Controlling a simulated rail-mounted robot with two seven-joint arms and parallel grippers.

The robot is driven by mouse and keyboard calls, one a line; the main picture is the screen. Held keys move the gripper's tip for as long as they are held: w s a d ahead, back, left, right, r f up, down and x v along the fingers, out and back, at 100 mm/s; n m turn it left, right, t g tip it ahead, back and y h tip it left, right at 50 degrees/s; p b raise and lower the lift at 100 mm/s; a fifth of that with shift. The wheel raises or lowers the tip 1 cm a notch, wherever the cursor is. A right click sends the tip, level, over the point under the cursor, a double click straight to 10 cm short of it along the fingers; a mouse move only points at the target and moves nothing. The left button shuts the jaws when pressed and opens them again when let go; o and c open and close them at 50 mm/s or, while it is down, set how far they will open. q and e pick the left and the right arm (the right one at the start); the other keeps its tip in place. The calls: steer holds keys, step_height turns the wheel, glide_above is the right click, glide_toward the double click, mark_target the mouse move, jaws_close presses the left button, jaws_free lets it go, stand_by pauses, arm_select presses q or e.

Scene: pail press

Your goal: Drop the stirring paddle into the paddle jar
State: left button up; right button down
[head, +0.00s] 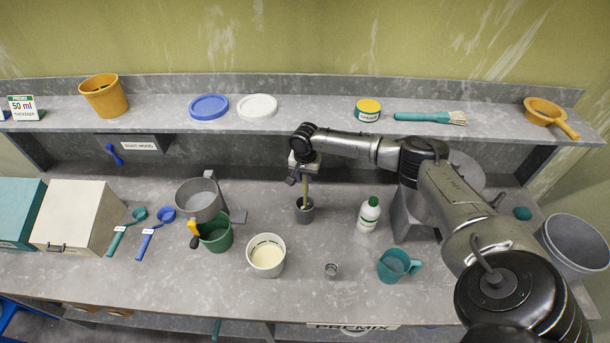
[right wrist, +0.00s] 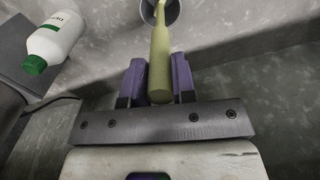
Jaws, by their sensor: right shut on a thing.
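The stirring paddle (head: 305,191) is a pale yellow-green stick, roughly upright under my right gripper (head: 303,174). In the right wrist view its thick handle (right wrist: 160,62) sits between the two purple-grey fingers of the right gripper (right wrist: 158,80), which is shut on it. The paddle jar (head: 305,214) is a small grey cup on the bench directly below. The paddle's lower end reaches into the jar's mouth; its tip is hidden there. The jar's rim also shows at the top of the right wrist view (right wrist: 176,14). My left gripper is not in view.
A white bottle with a green cap (head: 368,216) stands right of the jar, and a white pail of cream stuff (head: 266,262) stands front left. A shelf (head: 320,119) runs behind.

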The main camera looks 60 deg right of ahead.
steer(key=shift+f, duration=0.5)
steer(key=c, duration=0.9)
jaws_free()
steer(key=shift+c, duration=0.2)
